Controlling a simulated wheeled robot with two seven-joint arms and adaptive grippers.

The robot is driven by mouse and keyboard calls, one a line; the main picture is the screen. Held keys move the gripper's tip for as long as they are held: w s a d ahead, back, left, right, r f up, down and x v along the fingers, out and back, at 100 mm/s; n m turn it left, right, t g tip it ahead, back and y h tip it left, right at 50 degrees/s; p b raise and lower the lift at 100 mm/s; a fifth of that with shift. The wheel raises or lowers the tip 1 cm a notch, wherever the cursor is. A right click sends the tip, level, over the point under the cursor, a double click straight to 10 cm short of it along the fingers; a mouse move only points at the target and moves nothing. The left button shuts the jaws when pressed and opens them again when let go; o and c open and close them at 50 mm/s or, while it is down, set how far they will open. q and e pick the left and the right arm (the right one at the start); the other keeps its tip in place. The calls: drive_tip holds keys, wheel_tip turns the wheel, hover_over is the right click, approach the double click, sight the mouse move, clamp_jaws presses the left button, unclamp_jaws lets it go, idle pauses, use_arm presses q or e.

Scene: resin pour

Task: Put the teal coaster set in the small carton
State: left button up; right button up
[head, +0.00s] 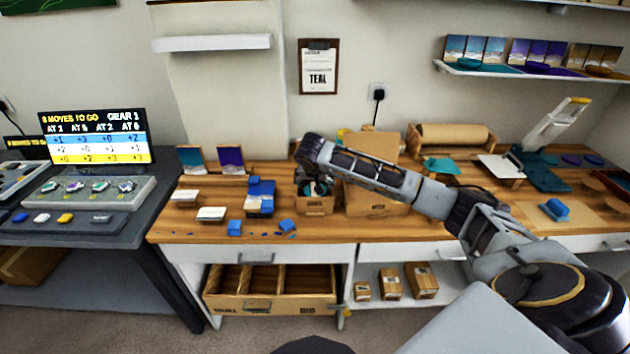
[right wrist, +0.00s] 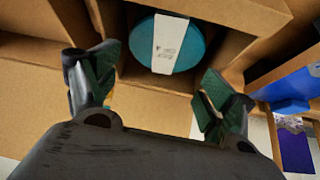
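The small carton (head: 314,206) stands open on the wooden bench, left of a larger carton. The teal coaster set (right wrist: 196,45) is a round teal stack with a white paper band. In the right wrist view it sits inside the carton (right wrist: 160,103), between its walls. My right gripper (right wrist: 163,84) is directly above the carton opening, with its two fingers spread apart and nothing between them. In the head view my right gripper (head: 311,185) partly hides the carton's opening and the coasters. My left gripper is not in view.
A larger open carton (head: 371,202) stands just right of the small one. Blue boxes (head: 260,197) and white cards (head: 211,213) lie to the left. A paper roll (head: 450,138) is behind my right arm. A clipboard (head: 318,67) reading TEAL hangs on the wall.

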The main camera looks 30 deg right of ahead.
sight(314, 192)
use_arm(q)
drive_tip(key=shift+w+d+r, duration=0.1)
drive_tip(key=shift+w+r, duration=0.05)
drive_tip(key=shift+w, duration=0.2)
use_arm(e)
drive_tip(key=shift+o, duration=0.4)
drive_tip(key=shift+r, duration=0.15)
drive_tip(key=shift+r, duration=0.35)
drive_tip(key=shift+r+b, duration=0.3)
drive_tip(key=v, duration=0.2)
drive_tip(key=shift+s+a+r, duration=0.1)
drive_tip(key=shift+a+r, duration=0.05)
drive_tip(key=shift+r, duration=0.05)
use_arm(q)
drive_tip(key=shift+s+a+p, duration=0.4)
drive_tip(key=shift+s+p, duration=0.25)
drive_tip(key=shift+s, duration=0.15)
use_arm(e)
drive_tip(key=v, duration=0.9)
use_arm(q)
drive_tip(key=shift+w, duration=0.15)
use_arm(e)
drive_tip(key=shift+s+r, duration=0.1)
